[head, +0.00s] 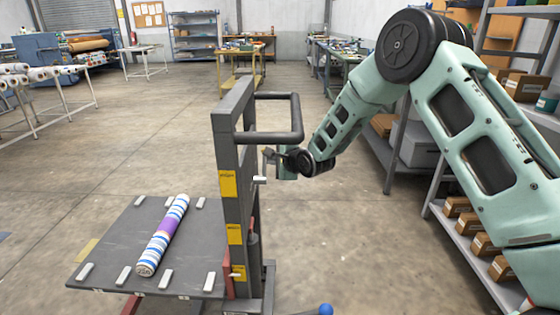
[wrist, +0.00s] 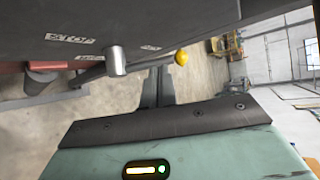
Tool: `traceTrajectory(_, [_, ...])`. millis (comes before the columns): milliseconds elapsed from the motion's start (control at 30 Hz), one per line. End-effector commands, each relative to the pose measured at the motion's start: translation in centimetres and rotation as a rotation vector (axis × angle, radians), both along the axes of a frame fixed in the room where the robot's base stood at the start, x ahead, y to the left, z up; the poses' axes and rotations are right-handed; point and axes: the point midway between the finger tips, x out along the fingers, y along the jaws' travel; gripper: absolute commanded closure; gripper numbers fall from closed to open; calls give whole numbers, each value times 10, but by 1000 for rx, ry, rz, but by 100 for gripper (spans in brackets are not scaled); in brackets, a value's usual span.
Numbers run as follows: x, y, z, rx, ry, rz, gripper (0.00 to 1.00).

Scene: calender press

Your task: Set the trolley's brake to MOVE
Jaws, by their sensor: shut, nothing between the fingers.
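The trolley's dark upright frame (head: 230,150) stands in the middle of the head view, with a grey loop handle (head: 297,118) on its right side. My gripper (head: 272,155) is beside the upright, just below the handle. In the wrist view the shut, empty fingers (wrist: 157,88) point at the floor beyond a dark trolley part (wrist: 200,25). That part carries a label reading STOP (wrist: 68,38), a small unreadable label (wrist: 150,48) and a pale grey peg (wrist: 116,60). The fingers are right of the peg and look apart from it. I cannot tell the brake's setting.
The trolley deck (head: 110,235) bears a striped roll (head: 162,235) between small pale blocks. A yellow knob (wrist: 181,57) shows past the fingers. A blue knob (head: 326,310) is at the bottom edge. Shelving with boxes (head: 470,225) stands at right. The floor behind the trolley is clear.

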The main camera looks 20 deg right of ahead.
Motion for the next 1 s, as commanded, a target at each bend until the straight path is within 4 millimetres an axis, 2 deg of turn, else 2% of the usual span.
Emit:
traceTrajectory(133, [10, 4, -5, 0, 0, 1, 100])
traceTrajectory(533, [13, 4, -6, 0, 2, 1, 100])
traceTrajectory(700, [18, 2, -2, 21, 63, -2, 100])
traceTrajectory(1000, [28, 0, -9, 34, 105, 0, 100])
